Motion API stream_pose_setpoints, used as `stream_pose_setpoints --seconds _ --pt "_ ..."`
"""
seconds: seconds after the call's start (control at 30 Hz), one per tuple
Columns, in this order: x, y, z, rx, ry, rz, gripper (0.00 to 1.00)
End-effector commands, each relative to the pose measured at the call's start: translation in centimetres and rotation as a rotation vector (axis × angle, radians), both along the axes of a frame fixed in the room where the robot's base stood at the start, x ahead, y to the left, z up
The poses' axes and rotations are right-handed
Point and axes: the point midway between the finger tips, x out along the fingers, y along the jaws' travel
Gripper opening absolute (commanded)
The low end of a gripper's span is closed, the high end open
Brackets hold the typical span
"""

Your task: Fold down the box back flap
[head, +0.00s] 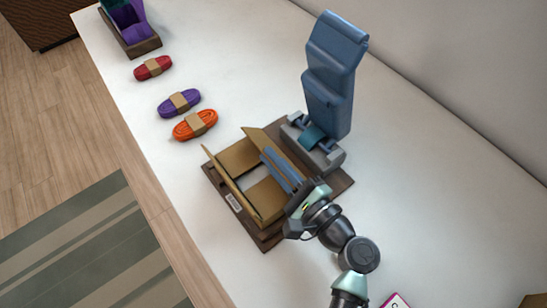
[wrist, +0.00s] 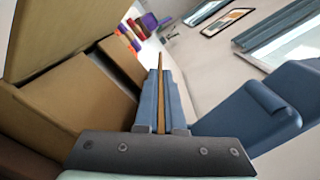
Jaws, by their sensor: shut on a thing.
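An open cardboard box (head: 239,157) sits on a dark wooden base in the head view, and its inside shows at the left of the wrist view (wrist: 70,100). Its near-left flap (head: 228,182) stands up. The back flap (head: 255,137) stands up on the side toward the blue machine. My gripper (head: 272,160) reaches along this side with its blue fingers. In the wrist view the fingers (wrist: 160,80) are shut on the thin tan edge of the back flap (wrist: 161,105), one on each side. The fingers hide part of the flap.
A blue hinged machine (head: 328,85) with a grey foot stands close behind the box. Orange (head: 195,124), purple (head: 179,103) and red (head: 153,67) cord bundles lie up-left. A wooden holder (head: 143,46) is farther off.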

Motion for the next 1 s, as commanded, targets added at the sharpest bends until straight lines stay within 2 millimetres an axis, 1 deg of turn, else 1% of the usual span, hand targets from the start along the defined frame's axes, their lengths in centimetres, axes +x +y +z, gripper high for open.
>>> stream_pose_setpoints --seconds 0.13,0.3,0.63,0.67,0.7,0.77,0.8,0.83,1.0 --pt "-0.22 0.18 -0.99 -0.087 -0.063 -0.003 0.00" --pt "-0.38 0.44 -1.23 -0.179 -0.131 -0.002 0.00" --pt "-0.42 0.51 -1.03 -0.196 -0.141 -0.001 0.00" --pt "-0.42 0.52 -1.04 -0.196 -0.141 -0.001 0.09" --pt "-0.42 0.51 -1.05 -0.196 -0.141 -0.001 0.17" --pt "-0.42 0.51 -1.05 -0.196 -0.141 -0.001 0.27" --pt "-0.41 0.52 -1.04 -0.196 -0.141 -0.001 0.35" --pt "-0.41 0.52 -1.05 -0.196 -0.141 -0.001 0.36" --pt "-0.44 0.55 -1.11 -0.194 -0.139 0.000 0.36"
